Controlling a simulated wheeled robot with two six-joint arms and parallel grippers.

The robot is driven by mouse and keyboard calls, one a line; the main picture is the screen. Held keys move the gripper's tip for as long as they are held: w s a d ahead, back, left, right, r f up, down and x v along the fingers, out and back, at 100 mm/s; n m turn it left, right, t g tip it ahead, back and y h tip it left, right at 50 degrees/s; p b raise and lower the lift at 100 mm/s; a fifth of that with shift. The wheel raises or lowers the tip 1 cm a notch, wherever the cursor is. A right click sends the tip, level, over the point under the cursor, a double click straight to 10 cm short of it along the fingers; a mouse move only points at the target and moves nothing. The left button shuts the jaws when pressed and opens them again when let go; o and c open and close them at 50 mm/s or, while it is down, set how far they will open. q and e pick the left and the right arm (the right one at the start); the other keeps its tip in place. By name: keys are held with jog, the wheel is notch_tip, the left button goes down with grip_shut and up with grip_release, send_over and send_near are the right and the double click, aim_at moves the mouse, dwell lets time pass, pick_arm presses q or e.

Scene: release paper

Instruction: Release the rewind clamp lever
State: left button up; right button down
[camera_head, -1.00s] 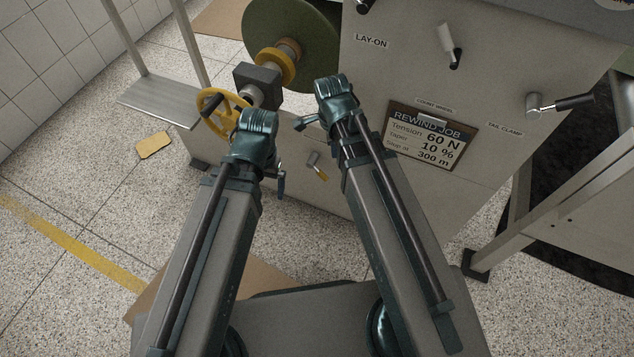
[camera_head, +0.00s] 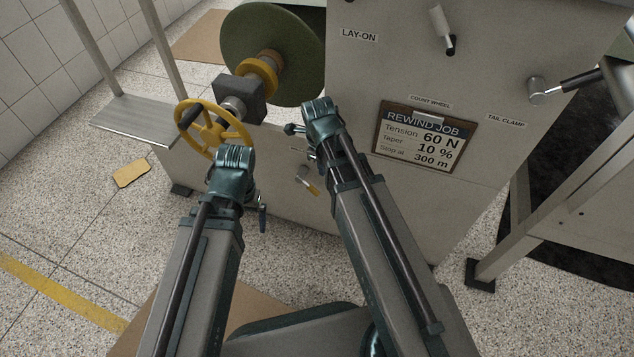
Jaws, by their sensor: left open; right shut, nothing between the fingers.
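The front panel has several levers, and no readable label says rewind clamp. A small lever with a yellow tip (camera_head: 308,182) sits low on the panel, between my two arms. Its nearby label is partly hidden by my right arm. A black-handled lever marked TAIL CLAMP (camera_head: 570,83) is at the upper right. Another lever (camera_head: 442,32) hangs right of the LAY-ON label. My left gripper (camera_head: 262,218) is open, points down and is left of the yellow-tipped lever. My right gripper (camera_head: 291,129) is shut and empty, points left and is above that lever. Neither visibly touches a lever.
A yellow handwheel (camera_head: 212,125) stands just beyond my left wrist, beside a grey block (camera_head: 238,92) and a green roll (camera_head: 270,45). A REWIND JOB card (camera_head: 424,138) is right of my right arm. A metal step (camera_head: 130,120) is at left.

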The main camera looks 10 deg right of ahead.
jog(key=b, duration=1)
send_over(316, 191)
jog(key=s+d, duration=0.2)
jog(key=s, duration=0.1)
notch_tip(316, 191, down, 10)
jog(key=shift+w+a+f+b, duration=0.35)
jog(key=shift+w+f+b, duration=0.15)
jog(key=shift+f+b, duration=0.05)
jog(key=shift+w+a+f+b, duration=0.35)
jog(key=shift+w+f+b, duration=0.15)
jog(key=shift+f+b, duration=0.05)
jog(key=shift+w+a+f, duration=0.25)
jog(key=shift+w+a, duration=0.05)
jog(key=shift+f+y+b, duration=0.15)
jog(key=shift+y+b, duration=0.15)
jog(key=shift+b, duration=0.15)
